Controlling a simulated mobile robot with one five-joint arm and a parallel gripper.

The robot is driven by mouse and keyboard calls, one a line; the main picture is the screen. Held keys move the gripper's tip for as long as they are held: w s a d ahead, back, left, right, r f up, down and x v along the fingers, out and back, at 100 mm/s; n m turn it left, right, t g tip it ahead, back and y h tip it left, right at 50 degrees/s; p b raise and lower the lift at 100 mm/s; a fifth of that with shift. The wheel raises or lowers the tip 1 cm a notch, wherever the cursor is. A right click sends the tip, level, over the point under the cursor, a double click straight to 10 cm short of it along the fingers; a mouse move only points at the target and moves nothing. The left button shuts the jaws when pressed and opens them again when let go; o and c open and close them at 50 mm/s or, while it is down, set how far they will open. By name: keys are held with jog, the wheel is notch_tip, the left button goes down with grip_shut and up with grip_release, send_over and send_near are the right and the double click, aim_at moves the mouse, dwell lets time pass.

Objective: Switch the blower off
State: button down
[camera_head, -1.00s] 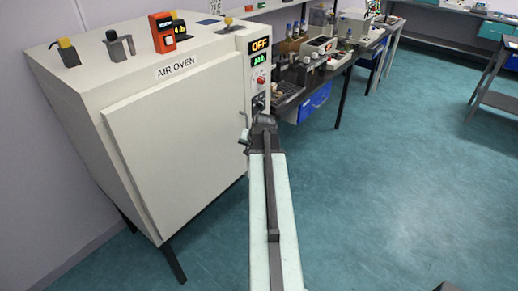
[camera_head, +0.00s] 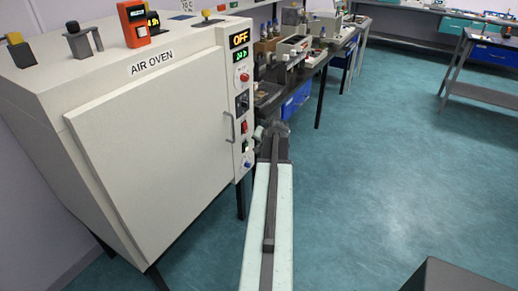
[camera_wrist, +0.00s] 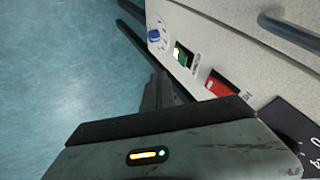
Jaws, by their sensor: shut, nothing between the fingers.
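The air oven (camera_head: 150,130) stands at the left of the head view, with a narrow control panel down its right front edge. The panel carries a red rocker switch (camera_head: 244,126), a green-lit switch (camera_head: 245,145) below it and a blue knob (camera_head: 248,163) at the bottom. In the wrist view the red rocker (camera_wrist: 222,88), green-lit switch (camera_wrist: 182,56) and blue knob (camera_wrist: 154,36) show close up. Their labels are too small to read surely, so I cannot tell which is the blower's. My gripper (camera_wrist: 160,88) is shut and empty, near the green-lit switch; contact is unclear.
The oven's door handle (camera_head: 229,127) sticks out beside the panel. An orange OFF display (camera_head: 240,38) and a green display (camera_head: 241,56) are at the panel's top. A bench (camera_head: 300,75) with instruments stands behind. The teal floor (camera_head: 370,170) at right is clear.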

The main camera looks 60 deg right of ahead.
aim_at(246, 147)
jog(key=w+d+f+b, duration=0.3)
jog(key=w+f, duration=0.2)
jog(key=w, duration=0.2)
jog(key=shift+w+b, duration=0.15)
jog(key=shift+b, duration=0.15)
